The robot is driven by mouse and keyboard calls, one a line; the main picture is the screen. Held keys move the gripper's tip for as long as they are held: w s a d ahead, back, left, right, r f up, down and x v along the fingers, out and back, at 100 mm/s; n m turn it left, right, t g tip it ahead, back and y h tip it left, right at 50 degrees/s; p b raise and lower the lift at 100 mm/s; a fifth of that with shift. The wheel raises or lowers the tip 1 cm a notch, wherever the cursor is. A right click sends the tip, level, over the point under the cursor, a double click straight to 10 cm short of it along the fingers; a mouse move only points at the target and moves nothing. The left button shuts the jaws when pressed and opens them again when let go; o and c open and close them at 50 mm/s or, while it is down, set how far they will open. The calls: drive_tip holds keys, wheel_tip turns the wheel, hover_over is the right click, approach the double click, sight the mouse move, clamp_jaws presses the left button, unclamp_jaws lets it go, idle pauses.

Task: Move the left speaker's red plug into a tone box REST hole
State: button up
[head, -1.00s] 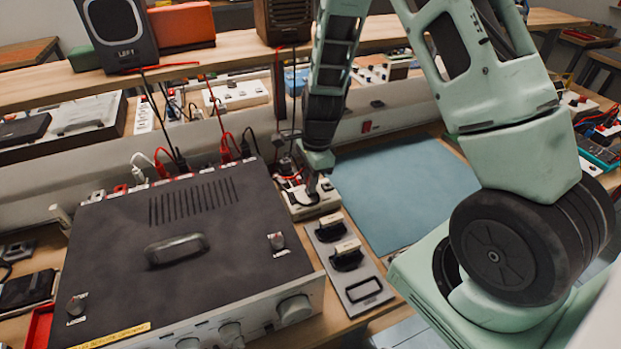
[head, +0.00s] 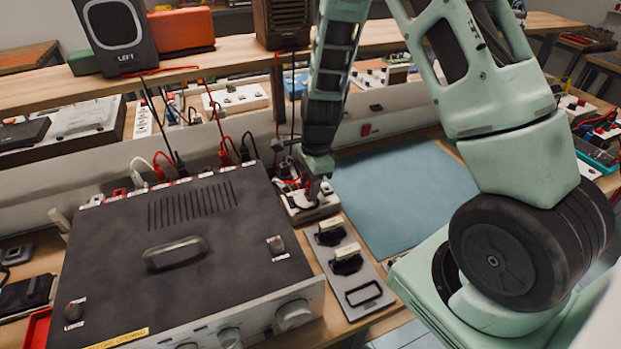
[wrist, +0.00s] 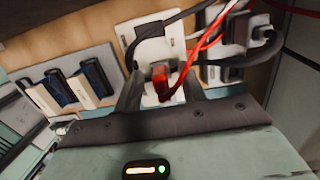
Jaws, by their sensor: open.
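The left speaker (head: 116,35), labelled LEFT, stands on the raised shelf with red and black leads running down behind the amplifier. My gripper (head: 316,188) is over the small white tone box (head: 311,210), right of the amplifier. In the wrist view my gripper (wrist: 160,92) is open, its dark fingers on either side of a red plug (wrist: 160,76) with a red lead. The plug stands at a pale plate of the tone box (wrist: 153,60). I cannot tell how deep it sits, or whether the fingers touch it. A black plug (wrist: 150,30) is beside it.
The big dark amplifier (head: 185,255) fills the left, with red, white and black plugs along its back edge. A grey tray (head: 360,282) with dark-and-white blocks lies in front of the tone box. A blue mat (head: 400,190) to the right is clear.

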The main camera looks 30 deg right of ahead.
wheel_tip(320, 180, up, 22)
drive_tip(key=d+p, duration=0.2)
drive_tip(key=p, duration=0.3)
drive_tip(key=shift+s+r, duration=0.15)
drive_tip(key=shift+s, duration=0.1)
idle(0.5)
idle(0.4)
drive_tip(key=s+a+r+n, duration=0.1)
drive_tip(key=s+a+n, duration=0.4)
drive_tip(key=a+n, duration=0.15)
drive_tip(key=s+a+r+n, duration=0.1)
drive_tip(key=s+a+n, duration=0.3)
drive_tip(key=a+n, duration=0.3)
drive_tip(key=s+a+n, duration=0.3)
drive_tip(key=s+n, duration=0.4)
drive_tip(key=s+a+n, duration=0.4)
drive_tip(key=s+n, duration=0.3)
drive_tip(key=shift+s+a+f+n+h+b, duration=0.2)
drive_tip(key=shift+f+n+h+b, duration=0.1)
drive_tip(key=shift+n+h+b, duration=0.1)
